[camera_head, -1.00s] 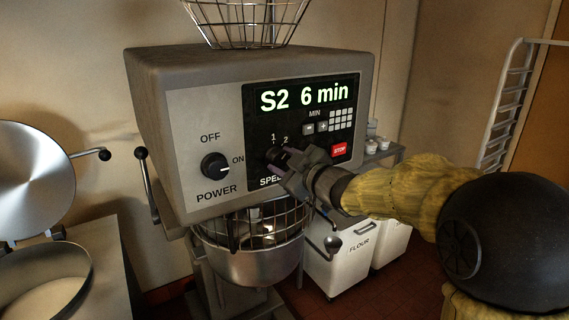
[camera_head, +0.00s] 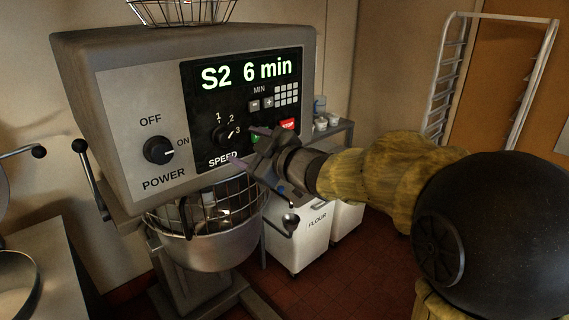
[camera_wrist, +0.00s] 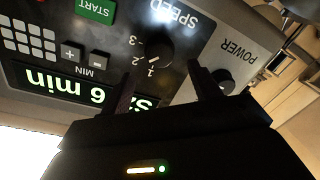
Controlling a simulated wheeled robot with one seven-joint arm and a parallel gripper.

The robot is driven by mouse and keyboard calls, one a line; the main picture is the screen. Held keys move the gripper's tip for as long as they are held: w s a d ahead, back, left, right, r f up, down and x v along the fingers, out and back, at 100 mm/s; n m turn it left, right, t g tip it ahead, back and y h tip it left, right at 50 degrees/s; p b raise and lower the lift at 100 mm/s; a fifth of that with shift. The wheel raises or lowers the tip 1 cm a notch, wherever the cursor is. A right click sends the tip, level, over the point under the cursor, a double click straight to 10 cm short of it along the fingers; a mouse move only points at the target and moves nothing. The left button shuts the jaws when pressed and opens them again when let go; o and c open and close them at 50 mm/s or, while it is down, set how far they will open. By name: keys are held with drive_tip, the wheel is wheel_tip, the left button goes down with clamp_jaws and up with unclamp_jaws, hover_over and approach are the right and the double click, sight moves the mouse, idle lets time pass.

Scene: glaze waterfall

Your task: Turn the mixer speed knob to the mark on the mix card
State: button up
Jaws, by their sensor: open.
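The black speed knob (camera_head: 221,133) is on the mixer's front panel, above the word SPEED, with marks 1, 2 and 3 around it. It also shows in the wrist view (camera_wrist: 158,52). Its pale pointer slants toward the 2 side; I cannot tell whether it is exactly on the mark. The mixer's display (camera_head: 246,73) reads "S2 6 min". I cannot make out a separate mix card. My gripper (camera_head: 245,147) is open and empty, right of and below the knob, apart from it. In the wrist view its fingers (camera_wrist: 160,82) point toward the knob with a gap.
The power knob (camera_head: 158,150) is left of the speed knob, its pointer toward ON. The red stop button (camera_head: 288,125) and a green start button lie near my gripper. Below are the caged bowl (camera_head: 212,240) and a flour bin (camera_head: 298,240). A rack (camera_head: 450,75) stands at right.

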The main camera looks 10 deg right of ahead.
drive_tip(key=b+v, duration=0.1)
drive_tip(key=v, duration=1)
drive_tip(key=shift+d, duration=0.15)
drive_tip(key=d+f+m+g+h, duration=0.1)
drive_tip(key=d+f+m+h, duration=0.35)
drive_tip(key=f, duration=0.35)
drive_tip(key=d+f+m+g+h, duration=0.1)
drive_tip(key=d+f+m+h, duration=0.4)
drive_tip(key=f, duration=0.4)
drive_tip(key=s+a+f+m+g, duration=0.1)
drive_tip(key=s+f+m+g, duration=0.1)
drive_tip(key=s+f+g, duration=0.2)
drive_tip(key=s+a+f+m+g+h, duration=0.1)
drive_tip(key=s+a+f+m+g, duration=0.1)
drive_tip(key=s+f+g, duration=0.3)
drive_tip(key=s+f+m, duration=0.1)
drive_tip(key=s+f, duration=0.3)
drive_tip(key=f, duration=0.1)
drive_tip(key=shift+s, duration=0.2)
